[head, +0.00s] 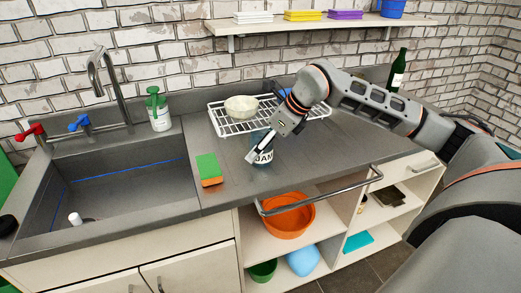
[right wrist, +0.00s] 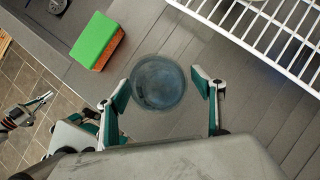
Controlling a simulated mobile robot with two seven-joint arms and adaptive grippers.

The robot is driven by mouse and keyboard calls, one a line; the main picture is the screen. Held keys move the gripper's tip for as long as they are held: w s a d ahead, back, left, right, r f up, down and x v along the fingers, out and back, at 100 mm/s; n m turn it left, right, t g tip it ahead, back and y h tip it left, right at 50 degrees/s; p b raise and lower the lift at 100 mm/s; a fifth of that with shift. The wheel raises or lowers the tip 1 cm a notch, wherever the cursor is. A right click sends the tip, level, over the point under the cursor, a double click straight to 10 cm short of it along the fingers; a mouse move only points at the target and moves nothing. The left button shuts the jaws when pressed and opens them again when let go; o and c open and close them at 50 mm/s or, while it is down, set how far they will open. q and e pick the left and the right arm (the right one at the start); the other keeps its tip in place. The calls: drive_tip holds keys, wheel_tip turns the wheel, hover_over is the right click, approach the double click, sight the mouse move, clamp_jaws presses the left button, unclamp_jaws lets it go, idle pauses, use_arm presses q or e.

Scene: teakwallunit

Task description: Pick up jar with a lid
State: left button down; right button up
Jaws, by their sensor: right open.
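In the right wrist view my right gripper (right wrist: 166,88) is open, one finger on each side of the jar, with a gap on the right. My left gripper (right wrist: 38,104) shows small at the left edge of that view; its opening is unclear.
A green-and-orange sponge (head: 209,168) lies left of the jar, beside the sink (head: 120,195). Behind the jar is a white wire rack (head: 228,125) with a bowl (head: 241,107). A metal rail (head: 320,192) runs along the counter front. A green bottle (head: 398,70) stands farther right.

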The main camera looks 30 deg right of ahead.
drive_tip(key=c, duration=1.4)
drive_tip(key=shift+c, duration=0.2)
drive_tip(key=shift+r, duration=0.15)
wheel_tip(320, 180, up, 20)
drive_tip(key=p, duration=0.3)
